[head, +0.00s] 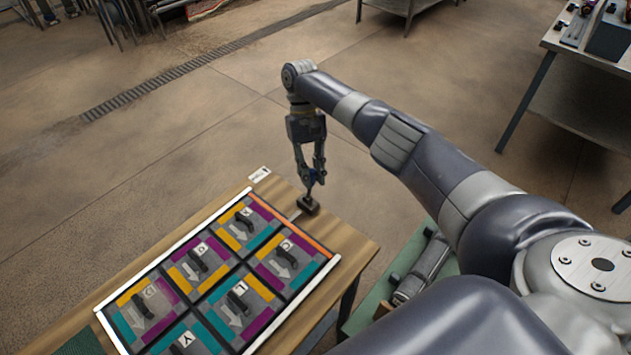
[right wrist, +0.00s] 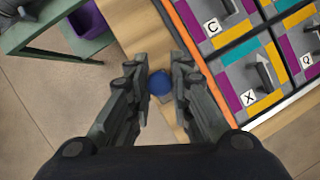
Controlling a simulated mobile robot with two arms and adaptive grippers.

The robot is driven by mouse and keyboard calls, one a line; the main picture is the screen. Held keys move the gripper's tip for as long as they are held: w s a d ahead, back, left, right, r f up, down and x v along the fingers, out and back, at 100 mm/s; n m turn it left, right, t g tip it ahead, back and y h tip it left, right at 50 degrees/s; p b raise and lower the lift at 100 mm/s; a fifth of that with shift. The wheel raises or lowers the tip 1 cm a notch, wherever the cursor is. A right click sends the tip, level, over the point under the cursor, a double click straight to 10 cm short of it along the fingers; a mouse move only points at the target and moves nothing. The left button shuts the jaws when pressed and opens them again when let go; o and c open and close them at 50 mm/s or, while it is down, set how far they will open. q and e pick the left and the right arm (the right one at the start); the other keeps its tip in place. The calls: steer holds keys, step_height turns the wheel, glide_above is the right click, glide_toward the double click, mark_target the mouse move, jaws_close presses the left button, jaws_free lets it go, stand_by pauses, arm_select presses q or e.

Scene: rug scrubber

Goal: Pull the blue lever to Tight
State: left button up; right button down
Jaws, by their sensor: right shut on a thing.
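The blue lever's round knob (right wrist: 160,84) shows between my right fingertips in the right wrist view. My right gripper (head: 314,184) is shut on it above the wooden table's far corner; it also shows in the right wrist view (right wrist: 160,88). Below the fingers in the head view is a small dark base (head: 308,206) on the table. A white label (head: 259,174) lies at the table edge left of the base; its writing is too small to read. The lever's shaft is mostly hidden. My left gripper is not in view.
A framed panel of coloured tiles with lettered arrow handles (head: 240,298) covers much of the wooden table (head: 359,249), with white rails and an orange edge (head: 291,225). A green stand (head: 385,290) with grey cylinders is to the right. Open floor lies beyond the table.

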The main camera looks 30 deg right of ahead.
steer(key=shift+w+r, duration=0.1)
steer(key=shift+w, duration=0.15)
steer(key=c, duration=1.5)
jaws_free()
steer(key=shift+o, duration=0.2)
step_height(320, 180, up, 10)
steer(key=shift+f, duration=0.1)
